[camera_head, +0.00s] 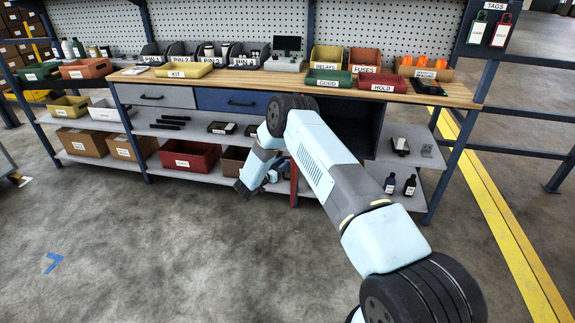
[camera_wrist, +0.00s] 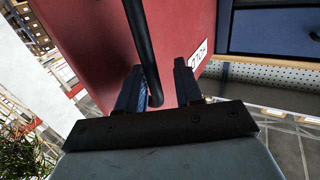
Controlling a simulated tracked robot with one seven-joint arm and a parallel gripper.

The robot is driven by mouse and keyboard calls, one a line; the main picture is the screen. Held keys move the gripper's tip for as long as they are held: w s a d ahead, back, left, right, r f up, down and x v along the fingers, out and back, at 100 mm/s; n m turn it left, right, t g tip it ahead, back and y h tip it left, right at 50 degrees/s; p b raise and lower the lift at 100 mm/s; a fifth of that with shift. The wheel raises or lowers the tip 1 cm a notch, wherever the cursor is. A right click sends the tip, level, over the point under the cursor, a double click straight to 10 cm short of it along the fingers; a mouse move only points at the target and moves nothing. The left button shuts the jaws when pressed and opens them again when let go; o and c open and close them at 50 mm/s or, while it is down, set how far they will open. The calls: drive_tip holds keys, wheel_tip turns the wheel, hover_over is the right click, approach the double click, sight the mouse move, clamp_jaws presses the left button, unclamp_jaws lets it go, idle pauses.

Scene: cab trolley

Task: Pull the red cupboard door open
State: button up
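The red cupboard door (camera_wrist: 95,40) fills much of the wrist view, with a black bar handle (camera_wrist: 142,45) and a white label on its face. My gripper (camera_wrist: 158,78) is open, with its two fingers apart on either side of the handle's end. A gap shows between the handle and the fingers; I cannot tell whether either finger touches it. In the head view the door (camera_head: 294,186) stands swung out from the bench, nearly edge-on and mostly hidden by my arm. The dark cupboard interior (camera_head: 352,134) shows behind my arm.
The workbench (camera_head: 450,93) carries several labelled bins. A blue drawer (camera_head: 222,101) is left of the cupboard; a red crate (camera_head: 190,158) sits on the lower shelf. Two dark bottles (camera_head: 409,186) stand on the right shelf. The floor (camera_head: 150,250) in front is clear.

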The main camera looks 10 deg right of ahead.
drive_tip(key=v, duration=1.3)
drive_tip(key=shift+s+a, duration=0.15)
drive_tip(key=shift+a, duration=0.1)
